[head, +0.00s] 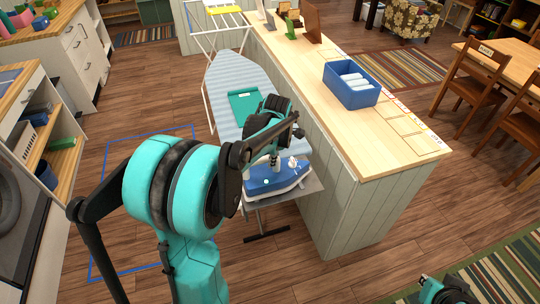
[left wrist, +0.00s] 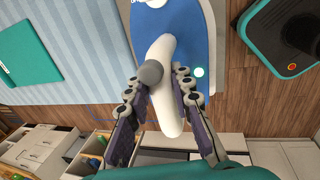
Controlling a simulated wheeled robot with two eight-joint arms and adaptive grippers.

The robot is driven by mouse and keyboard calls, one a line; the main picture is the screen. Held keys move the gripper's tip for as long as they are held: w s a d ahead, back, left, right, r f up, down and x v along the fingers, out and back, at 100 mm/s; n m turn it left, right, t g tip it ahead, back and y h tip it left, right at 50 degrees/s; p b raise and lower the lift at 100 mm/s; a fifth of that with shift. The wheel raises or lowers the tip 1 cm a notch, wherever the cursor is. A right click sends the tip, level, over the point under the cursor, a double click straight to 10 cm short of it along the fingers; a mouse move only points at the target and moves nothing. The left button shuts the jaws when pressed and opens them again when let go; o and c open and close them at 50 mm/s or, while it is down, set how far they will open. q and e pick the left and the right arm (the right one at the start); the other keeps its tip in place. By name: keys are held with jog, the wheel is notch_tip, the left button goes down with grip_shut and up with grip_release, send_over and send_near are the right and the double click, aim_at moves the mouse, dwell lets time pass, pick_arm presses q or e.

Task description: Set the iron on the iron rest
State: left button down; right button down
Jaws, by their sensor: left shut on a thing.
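The blue iron (head: 270,182) with a white handle is at the near end of the ironing board, over the grey metal iron rest (head: 312,188). I cannot tell whether its sole touches the rest. My left gripper (head: 274,160) reaches down to the iron from above. In the left wrist view the fingers (left wrist: 155,100) are on both sides of the white handle (left wrist: 168,115), shut on it, with the blue body of the iron (left wrist: 205,40) beyond. My arm hides part of the iron. My right gripper (head: 446,291) shows only partly at the bottom right, away from the iron.
The striped ironing board (head: 235,75) carries a folded teal cloth (head: 245,108). A long counter (head: 385,125) with a blue bin (head: 350,95) stands close along its right. Shelves and a washing machine are at left; wooden floor lies between.

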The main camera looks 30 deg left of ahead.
pick_arm(q)
jog(key=shift+f, duration=0.4)
jog(key=shift+f+b, duration=0.3)
jog(key=c, duration=1.3)
grip_release()
jog(key=shift+o, duration=0.2)
jog(key=v, duration=1.2)
jog(key=s+d+f+m+t+h, duration=0.1)
jog(key=s+d+f+m, duration=0.3)
jog(key=m, duration=1)
jog(key=s+d+f+m+t+h+b, duration=0.1)
jog(key=s+d+f+m+t, duration=0.2)
jog(key=s+d+m, duration=0.7)
jog(key=shift+s+d+f+m+t, duration=0.35)
jog(key=shift+s+m+t, duration=0.5)
jog(key=shift+m, duration=1.15)
